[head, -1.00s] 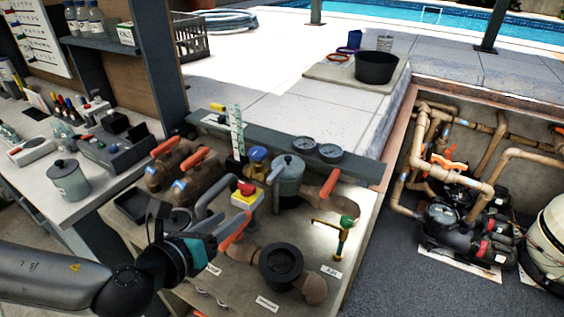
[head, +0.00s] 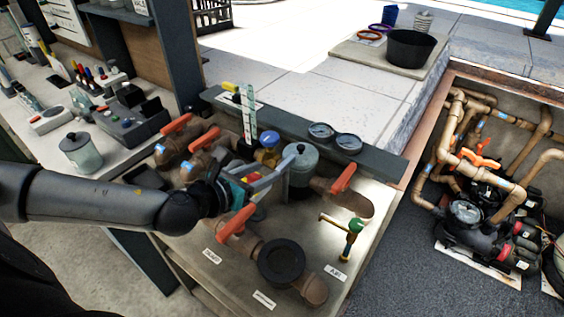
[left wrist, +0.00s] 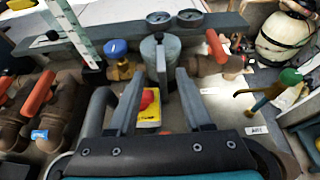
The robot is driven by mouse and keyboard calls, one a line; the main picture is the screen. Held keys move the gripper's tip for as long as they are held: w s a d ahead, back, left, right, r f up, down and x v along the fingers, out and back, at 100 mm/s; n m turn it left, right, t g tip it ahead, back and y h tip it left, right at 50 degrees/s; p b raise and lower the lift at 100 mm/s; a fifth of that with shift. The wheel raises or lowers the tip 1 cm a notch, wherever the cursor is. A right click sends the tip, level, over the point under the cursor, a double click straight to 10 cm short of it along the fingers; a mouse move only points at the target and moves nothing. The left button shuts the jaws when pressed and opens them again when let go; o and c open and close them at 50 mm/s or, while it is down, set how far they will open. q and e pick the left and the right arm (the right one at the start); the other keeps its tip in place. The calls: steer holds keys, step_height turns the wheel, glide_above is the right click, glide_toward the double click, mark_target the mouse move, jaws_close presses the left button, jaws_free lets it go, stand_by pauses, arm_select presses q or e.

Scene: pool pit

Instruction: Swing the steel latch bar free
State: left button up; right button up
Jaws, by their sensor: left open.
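The grey canister (head: 301,176) stands on the bench panel among brown pipe fittings. A grey steel bar (left wrist: 161,62), which looks like the latch bar, lies across its lid in the left wrist view. In the head view it is small and partly merges with the lid. My left gripper (head: 277,173) is open and reaches to the canister from the left. In the left wrist view its two fingers (left wrist: 159,75) point at the canister, with the bar between their tips and a gap on each side. I cannot tell whether the tips reach the bar. My right gripper is not in view.
Orange-handled valves (head: 178,126) stand left of the canister, and another orange handle (head: 343,178) is at its right. A red-and-yellow button box (left wrist: 149,106) lies below my fingers. Two gauges (head: 321,131) sit behind. A green-handled tap (head: 355,226) stands front right.

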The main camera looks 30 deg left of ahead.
mark_target(284, 163)
arm_select(q)
steer(key=x, duration=0.8)
steer(key=shift+w, duration=0.1)
steer(key=shift+c, duration=0.3)
jaws_close()
